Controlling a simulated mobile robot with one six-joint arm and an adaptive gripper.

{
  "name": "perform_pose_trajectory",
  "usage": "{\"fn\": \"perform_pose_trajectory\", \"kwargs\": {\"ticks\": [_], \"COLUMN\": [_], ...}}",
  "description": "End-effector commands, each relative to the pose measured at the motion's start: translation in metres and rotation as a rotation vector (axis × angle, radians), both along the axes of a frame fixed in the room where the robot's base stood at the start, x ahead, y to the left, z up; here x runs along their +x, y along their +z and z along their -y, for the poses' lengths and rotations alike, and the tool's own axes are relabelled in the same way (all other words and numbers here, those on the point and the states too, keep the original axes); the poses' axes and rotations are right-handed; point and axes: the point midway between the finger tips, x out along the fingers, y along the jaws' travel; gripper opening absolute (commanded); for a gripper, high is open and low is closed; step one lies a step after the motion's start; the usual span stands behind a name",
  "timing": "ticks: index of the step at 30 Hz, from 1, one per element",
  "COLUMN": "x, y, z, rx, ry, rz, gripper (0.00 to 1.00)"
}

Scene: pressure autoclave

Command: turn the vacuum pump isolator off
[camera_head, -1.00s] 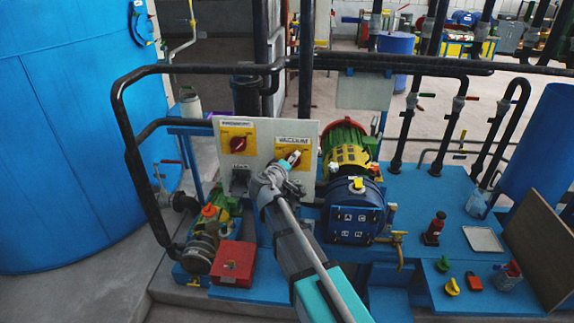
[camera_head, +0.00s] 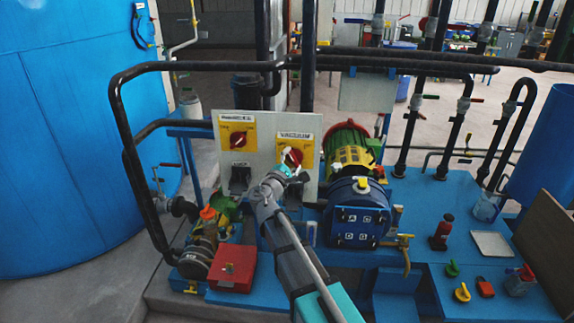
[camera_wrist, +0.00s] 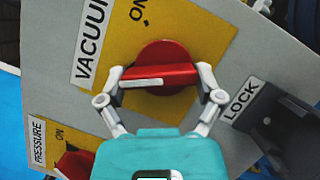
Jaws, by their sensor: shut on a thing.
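The vacuum isolator is a red rotary knob (camera_wrist: 165,68) on a yellow plate (camera_wrist: 200,28) labelled VACUUM, on a grey panel. In the head view the vacuum knob (camera_head: 291,157) shows on the panel's right half, partly covered by my gripper. My gripper (camera_wrist: 160,88) is shut on the knob's raised handle, one finger at each end. The handle lies nearly level across the wrist picture. The ON mark (camera_wrist: 139,10) is above it, upper left. My gripper also shows in the head view (camera_head: 287,163).
The similar PRESSURE knob (camera_head: 238,140) is left of it on the same panel (camera_head: 264,130). A dark LOCK fitting (camera_wrist: 285,118) is close to my gripper. Black pipes (camera_head: 200,65) frame the area. A blue pump housing (camera_head: 357,200) stands right of the panel.

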Motion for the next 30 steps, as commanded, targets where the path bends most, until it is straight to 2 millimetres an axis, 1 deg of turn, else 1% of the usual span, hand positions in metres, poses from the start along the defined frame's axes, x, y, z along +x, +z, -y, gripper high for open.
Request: {"fn": "perform_pose_trajectory", "kwargs": {"ticks": [6, 13, 20, 30], "x": [0.002, 0.0025, 0.0028, 0.0025], "y": [-0.0017, -0.0009, -0.0003, -0.0002], "z": [0.0012, 0.0004, -0.0004, -0.0014], "rx": [-0.179, -0.297, -0.342, -0.344], "ry": [-0.003, -0.002, 0.0, 0.002], "rz": [-0.003, -0.008, -0.009, -0.009], "gripper": [0.37, 0.38, 0.38, 0.38]}}
